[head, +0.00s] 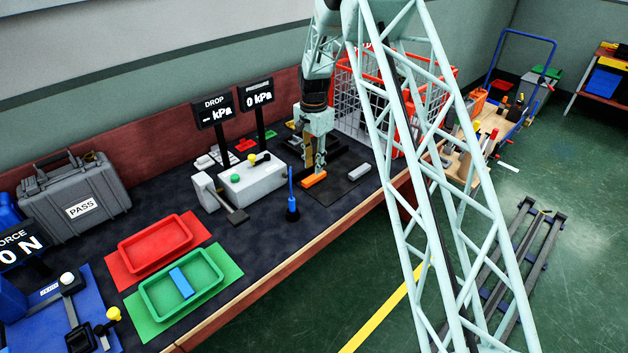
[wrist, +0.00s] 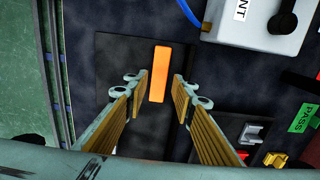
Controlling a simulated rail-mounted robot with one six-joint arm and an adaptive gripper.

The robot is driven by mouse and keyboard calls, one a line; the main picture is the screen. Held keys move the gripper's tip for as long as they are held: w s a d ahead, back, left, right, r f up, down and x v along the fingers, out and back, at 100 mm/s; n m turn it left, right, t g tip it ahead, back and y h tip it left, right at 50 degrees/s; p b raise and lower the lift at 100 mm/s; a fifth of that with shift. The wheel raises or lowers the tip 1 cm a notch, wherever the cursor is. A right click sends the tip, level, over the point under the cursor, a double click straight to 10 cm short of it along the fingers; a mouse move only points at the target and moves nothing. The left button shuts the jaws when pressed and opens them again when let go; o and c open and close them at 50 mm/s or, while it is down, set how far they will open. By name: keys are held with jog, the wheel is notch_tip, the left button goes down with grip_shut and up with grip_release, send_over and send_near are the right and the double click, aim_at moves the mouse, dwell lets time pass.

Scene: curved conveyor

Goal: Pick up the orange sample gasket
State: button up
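The orange sample gasket (head: 314,180) is a small orange bar lying on a dark mat (head: 343,187) on the bench. In the wrist view it shows as an upright orange strip (wrist: 159,75). My gripper (head: 316,164) is directly above it in the head view, pointing down. In the wrist view my gripper (wrist: 159,87) is open, with one finger to the left of the gasket and one to the right. There is a gap on each side and nothing is held. The exact height of the fingertips above the gasket is hard to tell.
A white test box (head: 252,182) and a blue-handled brush-like tool (head: 292,205) stand to the left. A red tray (head: 156,246) and a green tray (head: 153,301) holding a blue bar (head: 181,283) are farther left.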

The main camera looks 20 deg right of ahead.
aim_at(314, 176)
jog(key=shift+f+b, duration=0.7)
jog(key=shift+f, duration=1.9)
jog(key=shift+c, duration=0.3)
jog(key=c, duration=0.6)
